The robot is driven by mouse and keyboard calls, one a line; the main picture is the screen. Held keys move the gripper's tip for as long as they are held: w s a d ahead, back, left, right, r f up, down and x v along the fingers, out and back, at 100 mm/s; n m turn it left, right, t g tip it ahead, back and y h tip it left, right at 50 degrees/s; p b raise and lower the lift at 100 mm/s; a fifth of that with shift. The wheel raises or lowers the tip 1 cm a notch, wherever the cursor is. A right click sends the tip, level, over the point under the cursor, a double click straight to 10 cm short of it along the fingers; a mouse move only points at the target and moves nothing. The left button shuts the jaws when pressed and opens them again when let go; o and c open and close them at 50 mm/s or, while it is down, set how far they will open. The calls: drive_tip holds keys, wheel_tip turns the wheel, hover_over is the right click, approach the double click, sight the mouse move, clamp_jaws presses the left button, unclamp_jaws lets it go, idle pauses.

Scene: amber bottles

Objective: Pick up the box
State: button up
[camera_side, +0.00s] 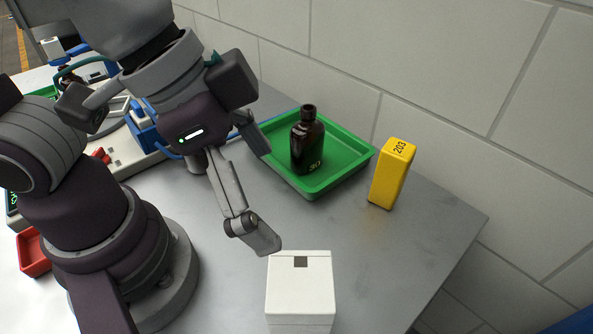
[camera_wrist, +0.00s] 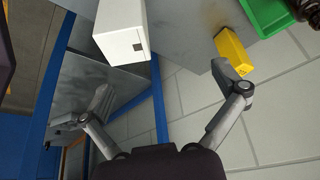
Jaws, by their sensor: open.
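A white box (camera_side: 299,293) with a small dark square near its top edge stands on the grey table at the front. It also shows at the top of the wrist view (camera_wrist: 120,32). A yellow box (camera_side: 391,174) marked 203 stands upright to the right of the green tray; the wrist view shows it too (camera_wrist: 232,52). My gripper (camera_side: 267,198) is open and empty, with its fingers spread wide. One fingertip is close to the white box's back left in the side view; contact cannot be told. In the wrist view the gripper (camera_wrist: 162,84) has both boxes beyond its fingertips.
A green tray (camera_side: 348,168) holds an upright amber bottle (camera_side: 307,142) marked 30, behind my gripper. A small red bin (camera_side: 33,254) and other equipment are at the left. The table's right edge (camera_side: 452,262) is near the white box, and a block wall (camera_side: 440,60) stands behind.

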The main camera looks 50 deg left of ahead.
sight(299, 279)
drive_tip(key=shift+m+g, duration=0.3)
drive_tip(key=shift+m, duration=0.4)
drive_tip(key=s+d, duration=0.1)
drive_tip(key=s+d+f, duration=0.1)
drive_tip(key=d, duration=0.1)
drive_tip(key=shift+s, duration=0.2)
drive_tip(key=x, duration=0.9)
drive_tip(key=shift+d+f, duration=0.3)
drive_tip(key=shift+f, duration=0.05)
drive_tip(key=shift+c, duration=0.2)
